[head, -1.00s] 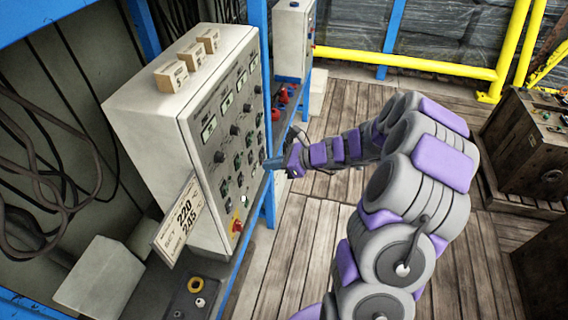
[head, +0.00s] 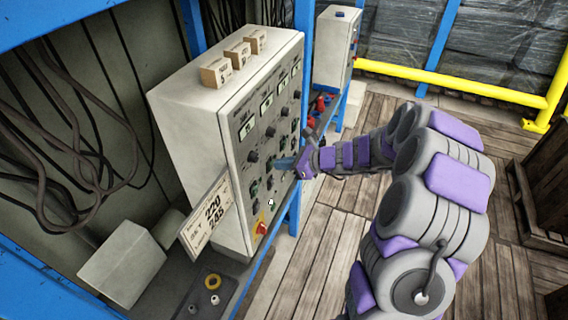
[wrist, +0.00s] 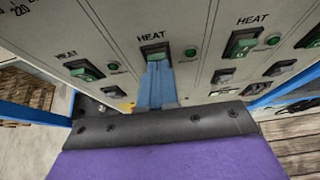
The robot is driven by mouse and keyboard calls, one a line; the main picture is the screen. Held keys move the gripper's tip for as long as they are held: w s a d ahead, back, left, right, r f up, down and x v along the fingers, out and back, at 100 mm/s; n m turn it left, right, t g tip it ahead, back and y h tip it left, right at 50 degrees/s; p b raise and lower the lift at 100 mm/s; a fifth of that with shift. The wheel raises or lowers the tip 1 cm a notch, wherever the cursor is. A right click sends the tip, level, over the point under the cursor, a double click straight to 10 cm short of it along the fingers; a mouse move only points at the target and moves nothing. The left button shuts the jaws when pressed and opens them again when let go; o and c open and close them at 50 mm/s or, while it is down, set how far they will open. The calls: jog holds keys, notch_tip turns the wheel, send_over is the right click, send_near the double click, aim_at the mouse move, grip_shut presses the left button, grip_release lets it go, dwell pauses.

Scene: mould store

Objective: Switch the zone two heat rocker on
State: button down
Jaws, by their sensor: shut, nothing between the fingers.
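The white control panel (head: 215,105) stands on the blue-framed bench, with several columns of displays, knobs and rockers. In the wrist view, green rockers marked HEAT run across the panel face. The second from the left, taken as the zone two heat rocker (wrist: 154,50), has a small green lamp to its right. My gripper (wrist: 157,68) is shut and empty, its blue fingertips at that rocker's lower edge, covering part of it. I cannot tell whether they touch, or how the rocker is set. In the head view, my gripper (head: 278,164) points at the panel face from the right.
A red knob on a yellow plate (head: 261,227) sits low on the panel. A tilted card reading 220 and 245 (head: 207,219) stands at its near corner. Small boxes (head: 239,55) lie on top. A second cabinet (head: 334,48) stands behind.

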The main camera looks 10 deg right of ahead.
jog(key=p, duration=0.3)
jog(key=shift+w+a+r+h, duration=0.2)
jog(key=shift+a+r+h, duration=0.1)
jog(key=shift+h, duration=0.1)
jog(key=shift+r, duration=0.15)
jog(key=shift+r+p, duration=0.65)
jog(key=shift+p, duration=0.3)
